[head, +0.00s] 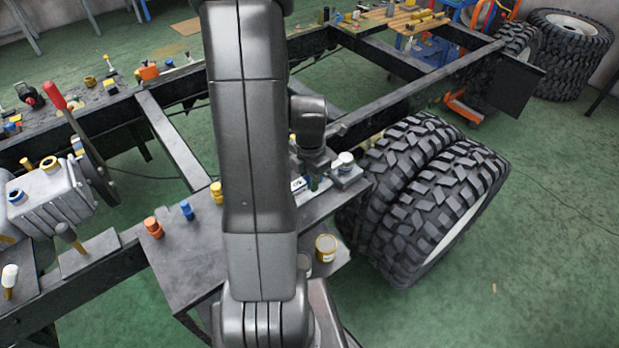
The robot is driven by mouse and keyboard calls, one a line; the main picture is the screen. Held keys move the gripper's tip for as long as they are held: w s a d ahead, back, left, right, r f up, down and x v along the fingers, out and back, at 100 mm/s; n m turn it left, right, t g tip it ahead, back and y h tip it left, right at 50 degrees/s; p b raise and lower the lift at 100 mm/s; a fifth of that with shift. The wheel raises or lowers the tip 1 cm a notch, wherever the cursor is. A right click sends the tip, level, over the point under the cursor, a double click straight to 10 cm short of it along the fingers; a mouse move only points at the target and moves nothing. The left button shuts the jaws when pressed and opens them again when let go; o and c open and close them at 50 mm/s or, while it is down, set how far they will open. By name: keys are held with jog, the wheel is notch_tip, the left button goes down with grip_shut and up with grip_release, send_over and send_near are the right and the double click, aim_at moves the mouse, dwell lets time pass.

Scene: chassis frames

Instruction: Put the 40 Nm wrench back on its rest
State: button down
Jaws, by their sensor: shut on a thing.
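My gripper (314,160) hangs below my wrist link, just right of my large arm link, over the small dark bench (325,205) beside the double wheel. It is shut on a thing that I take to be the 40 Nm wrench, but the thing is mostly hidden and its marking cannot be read. A white and dark small item shows just below the gripper, and I cannot tell whether they touch. A grey block with a white cap (346,168) stands right of the gripper on the bench. I cannot make out which fixture is the wrench's rest; my arm hides part of the bench.
Orange (153,227) and blue (187,210) capped pieces stand on the bench's left part. A grey gearbox (45,200) is at the left. Large tires (425,200) stand at the right. A yellow can (326,247) sits below. Green floor at the right is clear.

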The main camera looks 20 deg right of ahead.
jog(key=c, duration=1.2)
grip_release()
jog(key=shift+f, duration=0.1)
jog(key=shift+o, duration=0.2)
notch_tip(320, 180, up, 12)
jog(key=shift+r+p, duration=0.2)
jog(key=shift+p, duration=0.25)
jog(key=shift+f, duration=0.1)
notch_tip(320, 180, down, 12)
jog(key=shift+f+b, duration=0.1)
jog(key=shift+b, duration=0.3)
jog(key=shift+r, duration=1.75)
jog(key=shift+f, duration=0.1)
